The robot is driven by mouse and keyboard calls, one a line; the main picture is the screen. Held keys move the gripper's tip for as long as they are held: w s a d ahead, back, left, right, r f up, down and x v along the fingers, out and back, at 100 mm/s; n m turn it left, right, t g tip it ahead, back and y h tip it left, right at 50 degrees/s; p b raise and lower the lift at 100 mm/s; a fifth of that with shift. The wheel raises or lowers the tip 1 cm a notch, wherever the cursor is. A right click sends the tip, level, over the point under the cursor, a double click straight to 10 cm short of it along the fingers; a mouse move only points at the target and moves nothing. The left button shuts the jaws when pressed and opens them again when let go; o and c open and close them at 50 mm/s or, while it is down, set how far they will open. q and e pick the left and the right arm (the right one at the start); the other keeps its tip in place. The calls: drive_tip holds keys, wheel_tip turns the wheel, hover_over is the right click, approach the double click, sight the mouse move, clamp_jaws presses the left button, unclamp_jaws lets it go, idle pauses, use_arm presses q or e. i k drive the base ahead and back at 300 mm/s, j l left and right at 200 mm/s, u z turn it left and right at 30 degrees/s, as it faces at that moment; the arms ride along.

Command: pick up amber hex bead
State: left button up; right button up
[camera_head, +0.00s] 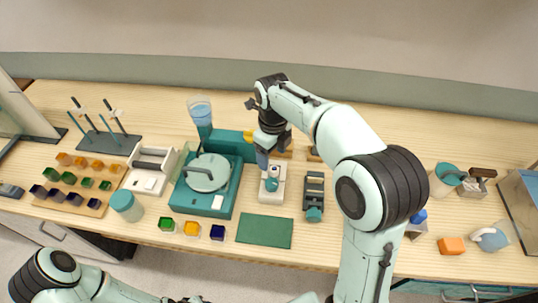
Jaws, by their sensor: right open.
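Small amber pieces (82,162) sit in the back row of a wooden rack at the left, with green and dark purple pieces in front. An amber piece also lies in a small clear dish (192,228) on the table, between a green dish (166,224) and a dark blue one (217,232). At this size I cannot tell which is the hex bead. My right gripper (266,149) is open, pointing down over the white instrument (271,184) near the table's middle, well right of the rack and dishes. Its fingertips are hard to make out. My left arm crosses the bottom left; its gripper is out of view.
A teal machine with a round lid (207,172) stands between the rack and my right gripper. A teal-lidded jar (127,205) and a white holder (150,170) are near the rack. A green mat (265,231) lies at the front. An orange block (451,246) is at the right.

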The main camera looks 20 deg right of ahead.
sight(273, 173)
drive_tip(key=k, duration=1)
